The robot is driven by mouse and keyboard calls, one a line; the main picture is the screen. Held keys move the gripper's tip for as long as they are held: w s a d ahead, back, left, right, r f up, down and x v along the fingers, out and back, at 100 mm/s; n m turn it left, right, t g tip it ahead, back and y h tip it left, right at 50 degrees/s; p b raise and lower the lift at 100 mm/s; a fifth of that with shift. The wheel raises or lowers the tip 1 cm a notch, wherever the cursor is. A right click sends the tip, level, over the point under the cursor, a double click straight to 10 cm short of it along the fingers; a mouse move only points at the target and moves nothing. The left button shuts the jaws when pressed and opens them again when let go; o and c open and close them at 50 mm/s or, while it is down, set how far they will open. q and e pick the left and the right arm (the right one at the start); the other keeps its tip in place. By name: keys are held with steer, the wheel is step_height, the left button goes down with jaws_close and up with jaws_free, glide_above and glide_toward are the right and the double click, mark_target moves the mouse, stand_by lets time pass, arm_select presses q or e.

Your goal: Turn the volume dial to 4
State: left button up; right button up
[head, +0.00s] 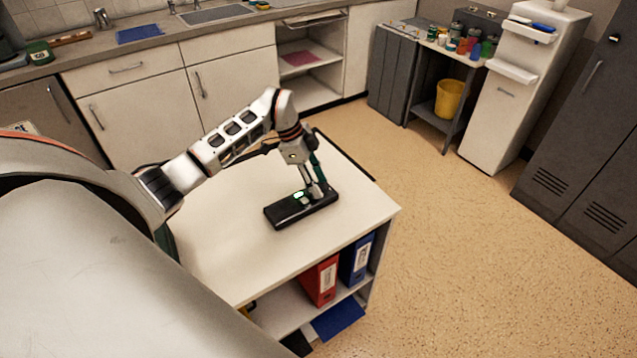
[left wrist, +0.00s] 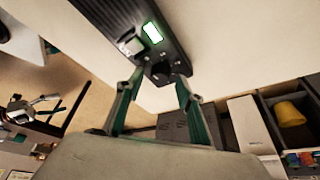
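A black box-shaped device (head: 285,213) with a small lit display lies near the middle of the white counter top. In the left wrist view the device (left wrist: 105,14) shows a bright green-white display (left wrist: 153,32), a pale square part beside it, and a dark round dial (left wrist: 160,72) near its end. My left gripper (head: 320,190) points down at the right end of the device. Its fingers (left wrist: 159,80) are apart on either side of the dial, with gaps visible. The dial's marks and the display's reading are too small to read.
The device stands on a white-topped shelf unit (head: 222,250) with red (head: 319,281) and blue (head: 356,258) binders below. The top around the device is clear. Behind are kitchen cabinets, a side table with a yellow bucket (head: 449,98), and dark lockers at right.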

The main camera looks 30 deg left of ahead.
arm_select(q)
steer(key=shift+d+f, duration=0.15)
steer(key=shift+f, duration=0.1)
jaws_close()
